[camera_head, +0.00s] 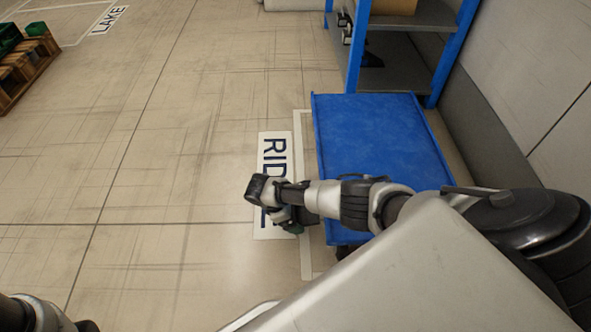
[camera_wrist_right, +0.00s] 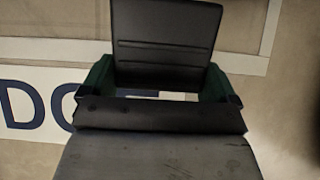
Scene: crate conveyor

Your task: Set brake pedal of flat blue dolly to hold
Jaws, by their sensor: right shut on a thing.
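The flat blue dolly (camera_head: 368,135) stands on the floor right of centre in the head view, a dark wheel showing under its near end. My right arm crosses over its near part. My right gripper (camera_head: 292,222) is low beside its near left corner. In the right wrist view its dark jaws (camera_wrist_right: 160,96) are shut on a green part (camera_wrist_right: 217,88), seen at both sides between them. I cannot tell whether this green part is the brake pedal. Its link to the dolly is hidden. Only part of my left arm shows at the bottom left.
A blue shelf rack (camera_head: 356,45) stands right behind the dolly, near the wall (camera_head: 530,80). A floor sign (camera_head: 273,160) with dark letters lies left of the dolly. A wooden pallet (camera_head: 28,70) with green crates is far left. The floor between is clear.

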